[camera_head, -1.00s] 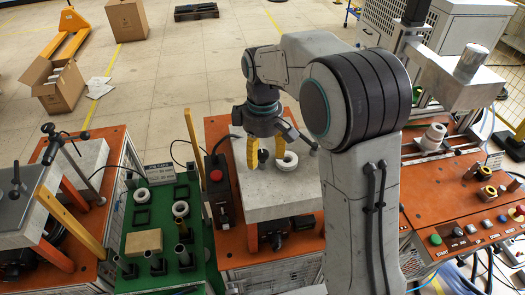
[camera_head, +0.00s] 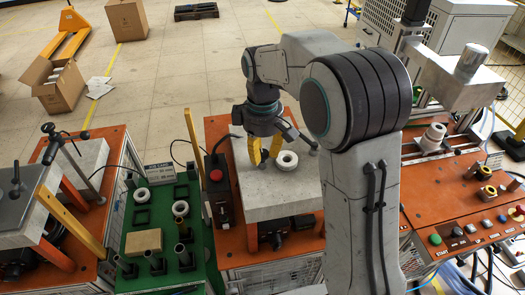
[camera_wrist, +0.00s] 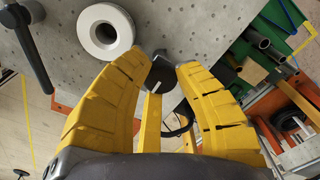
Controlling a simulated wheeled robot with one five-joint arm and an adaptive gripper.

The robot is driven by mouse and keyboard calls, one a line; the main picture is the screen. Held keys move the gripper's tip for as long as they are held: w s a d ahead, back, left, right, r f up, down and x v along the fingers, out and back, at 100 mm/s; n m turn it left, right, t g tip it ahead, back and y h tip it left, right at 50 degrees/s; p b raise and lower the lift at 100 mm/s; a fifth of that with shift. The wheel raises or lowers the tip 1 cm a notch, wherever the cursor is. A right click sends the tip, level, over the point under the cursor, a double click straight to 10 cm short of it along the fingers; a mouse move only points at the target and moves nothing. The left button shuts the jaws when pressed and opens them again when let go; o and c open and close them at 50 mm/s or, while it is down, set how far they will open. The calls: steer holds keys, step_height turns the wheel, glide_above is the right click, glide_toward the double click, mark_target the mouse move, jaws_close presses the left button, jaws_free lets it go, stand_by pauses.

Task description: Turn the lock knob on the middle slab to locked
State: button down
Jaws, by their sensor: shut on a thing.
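The middle slab (camera_head: 275,203) is a grey speckled block on an orange-topped stand; it also fills the upper part of the wrist view (camera_wrist: 200,25). The black lock knob (camera_wrist: 162,72) sits on the slab between my yellow fingertips, partly covered by them. A short white mark (camera_wrist: 174,76) shows beside it. My gripper (camera_head: 264,152) points down at the slab and is shut on the knob; it also shows in the wrist view (camera_wrist: 164,70). In the head view the knob is hidden by the fingers. I cannot read the knob's lock position.
A white ring (camera_head: 286,160) lies on the slab just right of my fingers. A black clamp lever (camera_wrist: 25,45) stands at the slab's edge. A control box with a red button (camera_head: 216,176) is left of the slab. A green tray (camera_head: 195,215) with parts stands further left.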

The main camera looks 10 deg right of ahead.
steer(key=shift+f, duration=0.1)
steer(key=m, duration=0.8)
steer(key=shift+m+b, duration=0.3)
steer(key=m, duration=0.4)
steer(key=shift+s+m, duration=0.1)
steer(key=shift+m, duration=0.2)
steer(key=m, duration=0.4)
steer(key=shift+m, duration=0.3)
steer(key=shift+f, duration=0.1)
steer(key=c, duration=0.9)
jaws_free()
steer(key=shift+o, duration=0.2)
